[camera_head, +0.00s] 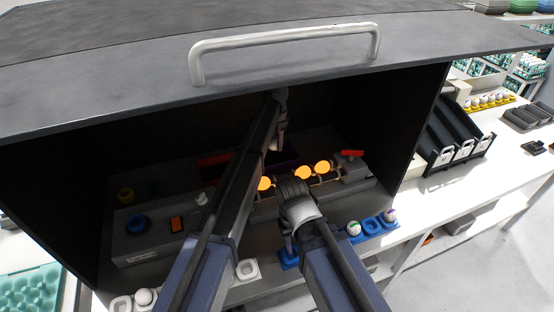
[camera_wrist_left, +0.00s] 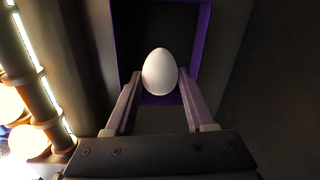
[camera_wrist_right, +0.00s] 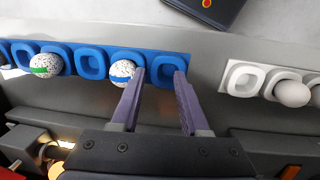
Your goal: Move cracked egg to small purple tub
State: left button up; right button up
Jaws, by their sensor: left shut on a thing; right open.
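A plain white egg (camera_wrist_left: 160,72) is held between the fingers of my left gripper (camera_wrist_left: 160,80) in the left wrist view. No crack shows on the side facing the camera. The small purple tub (camera_wrist_left: 203,40) lies behind and beneath the egg, its purple rim framing it. In the head view the purple tub (camera_head: 288,157) is mostly hidden behind my left arm, and my left gripper (camera_head: 281,135) is at the back of the dark housing. My right gripper (camera_wrist_right: 160,78) is open and empty over the blue egg tray (camera_wrist_right: 190,60), with a speckled egg (camera_wrist_right: 122,71) beside its left finger.
Glowing eggs (camera_head: 303,172) lie on the lit rollers in front of the tub. A red tub (camera_head: 213,163) is left of my left arm. A white tray (camera_wrist_right: 243,78) with plain eggs stands at the front. The housing's walls and overhanging lid enclose my left arm.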

aim_at(297, 258)
pick_arm(q)
jog(key=shift+f+b, duration=2.4)
jog(key=shift+f, duration=0.05)
pick_arm(e)
jog(key=shift+f, duration=2.45)
pick_arm(q)
jog(key=o, duration=0.8)
jog(key=shift+r, duration=0.15)
pick_arm(e)
jog(key=shift+r, duration=0.15)
pick_arm(q)
notch_tip(297, 258, up, 8)
jog(key=p, duration=0.8)
jog(key=shift+s, duration=0.15)
jog(key=shift+f, duration=0.2)
pick_arm(e)
notch_tip(297, 258, up, 8)
jog(key=shift+f, duration=0.2)
